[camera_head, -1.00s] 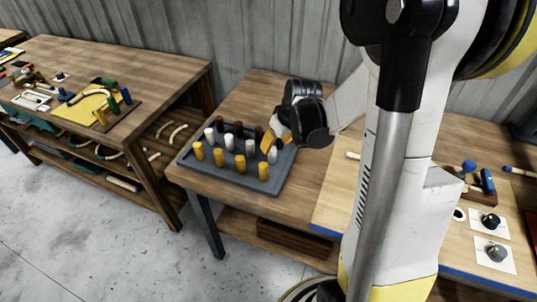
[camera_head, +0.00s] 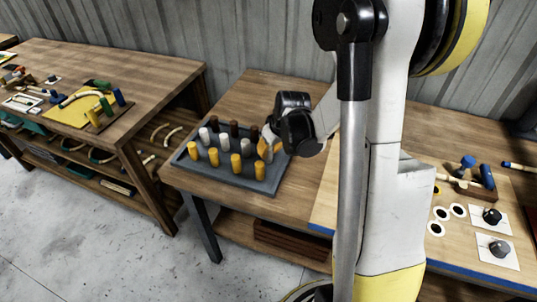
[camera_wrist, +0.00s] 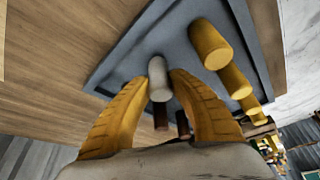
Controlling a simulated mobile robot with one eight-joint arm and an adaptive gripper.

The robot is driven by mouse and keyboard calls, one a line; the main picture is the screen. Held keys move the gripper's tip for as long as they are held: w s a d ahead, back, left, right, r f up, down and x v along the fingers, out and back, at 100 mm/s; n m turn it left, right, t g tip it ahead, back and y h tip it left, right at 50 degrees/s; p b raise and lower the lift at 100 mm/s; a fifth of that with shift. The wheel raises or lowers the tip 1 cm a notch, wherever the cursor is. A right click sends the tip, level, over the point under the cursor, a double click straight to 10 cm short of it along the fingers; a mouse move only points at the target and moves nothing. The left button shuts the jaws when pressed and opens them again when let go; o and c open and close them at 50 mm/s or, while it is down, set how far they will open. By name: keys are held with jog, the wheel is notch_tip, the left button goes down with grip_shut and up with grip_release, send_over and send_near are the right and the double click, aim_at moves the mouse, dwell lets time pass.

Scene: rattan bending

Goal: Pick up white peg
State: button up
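The pegboard tray (camera_head: 220,178) is dark grey and holds rows of yellow, white and dark brown pegs on the middle table. My gripper (camera_head: 268,146) is low over its right end, with orange fingers pointing down at the end of the white row. In the wrist view, a white peg (camera_wrist: 158,80) stands between the tips of my gripper (camera_wrist: 160,78), one ribbed finger on each side. The tips are very close to its sides; I cannot tell whether they press on it. Other white pegs (camera_head: 224,143) stand to the left in the same row.
Yellow pegs (camera_head: 236,166) stand in the front row, close to the right finger in the wrist view (camera_wrist: 210,44). Dark brown pegs (camera_head: 233,129) stand behind the white row. Bare wood (camera_head: 290,95) lies behind the tray. A workbench (camera_head: 120,75) with tools stands at the left.

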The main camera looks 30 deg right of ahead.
jog(key=shift+r, duration=0.4)
jog(key=r+p, duration=0.1)
jog(key=r, duration=0.1)
jog(key=r+p, duration=0.1)
jog(key=r, duration=0.1)
jog(key=shift+s+d, duration=0.15)
jog(key=shift+d, duration=0.25)
jog(key=s+d+r+p, duration=0.1)
jog(key=d+r, duration=0.1)
jog(key=d, duration=0.1)
jog(key=s+d+r+p, duration=0.1)
jog(key=s+d+r, duration=0.1)
jog(key=d, duration=0.1)
jog(key=s+d+r+p, duration=0.1)
jog(key=s+d+r, duration=0.1)
jog(key=d, duration=0.1)
jog(key=shift+d, duration=0.3)
